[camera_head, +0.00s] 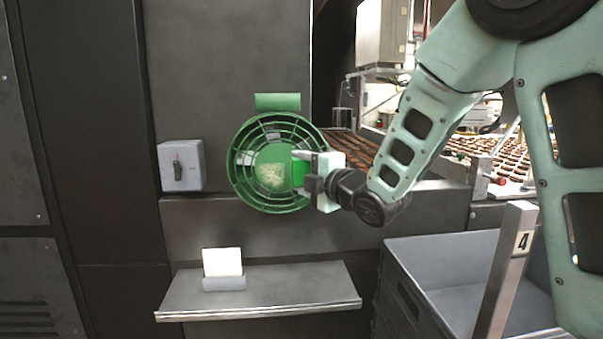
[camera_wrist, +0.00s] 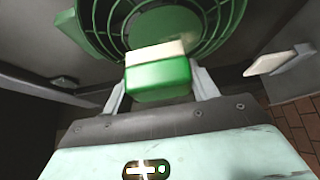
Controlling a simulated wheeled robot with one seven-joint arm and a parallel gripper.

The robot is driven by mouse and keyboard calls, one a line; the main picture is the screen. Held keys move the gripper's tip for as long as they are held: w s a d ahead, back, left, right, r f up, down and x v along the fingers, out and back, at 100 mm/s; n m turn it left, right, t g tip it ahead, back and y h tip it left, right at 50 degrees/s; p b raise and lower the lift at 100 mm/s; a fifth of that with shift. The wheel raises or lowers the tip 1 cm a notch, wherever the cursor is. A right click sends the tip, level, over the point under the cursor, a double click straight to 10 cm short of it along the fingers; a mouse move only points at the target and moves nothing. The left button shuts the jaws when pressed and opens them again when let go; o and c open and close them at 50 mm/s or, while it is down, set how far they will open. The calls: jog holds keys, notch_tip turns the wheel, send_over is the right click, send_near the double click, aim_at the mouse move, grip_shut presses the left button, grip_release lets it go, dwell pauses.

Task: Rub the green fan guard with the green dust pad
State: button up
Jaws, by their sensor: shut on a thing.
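The green fan guard (camera_head: 235,180) is a round cage of rings and spokes on the dark wall panel, left of my gripper in the head view. It also fills the top of the wrist view (camera_wrist: 93,20). A pale dusty patch (camera_head: 270,174) shows at its middle. My gripper (camera_head: 304,172) is shut on the green dust pad (camera_head: 298,172). In the wrist view the pad (camera_wrist: 158,80) is a green block with a pale far face, between the two fingers. The pad is close in front of the guard; I cannot tell whether they touch.
A grey box with a dark switch (camera_head: 181,166) is on the wall left of the guard. Below, a metal shelf (camera_head: 300,290) bears a white card in a holder (camera_head: 222,265). A grey bin (camera_head: 440,245) and a post marked 4 (camera_head: 510,265) stand at lower right.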

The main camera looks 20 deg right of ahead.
jog(key=shift+s+a, duration=0.25)
jog(key=shift+s, duration=0.45)
jog(key=shift+s+a, duration=0.25)
jog(key=shift+s, duration=0.45)
